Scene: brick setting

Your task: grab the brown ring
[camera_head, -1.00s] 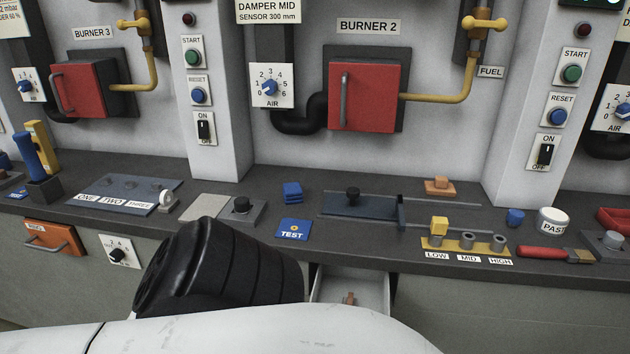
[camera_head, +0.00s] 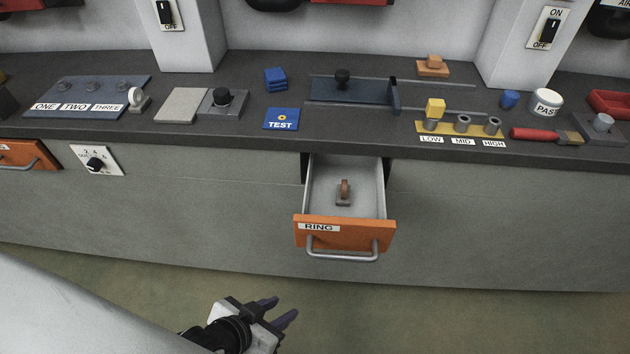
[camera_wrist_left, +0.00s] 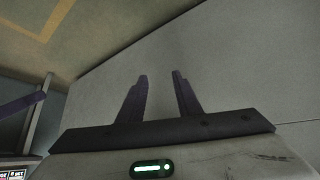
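The brown ring (camera_head: 345,187) stands on a small base inside the open drawer (camera_head: 309,190). The drawer has an orange front labelled RING and a metal handle (camera_head: 343,256). My left gripper (camera_head: 279,309) is below and to the left of the drawer in the head view, in front of the cabinet, apart from the drawer and ring. In the left wrist view its two dark fingers (camera_wrist_left: 160,90) stand apart with nothing between them. The ring does not show in the left wrist view. My right gripper is not in view.
The dark counter (camera_head: 230,143) runs above the drawer. On it are a blue TEST card (camera_head: 281,119), a blue slide plate (camera_head: 345,91), a yellow LOW-MID-HIGH strip (camera_head: 459,128) and a red-handled brush (camera_head: 540,135). The floor (camera_head: 440,315) in front of the cabinet is clear.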

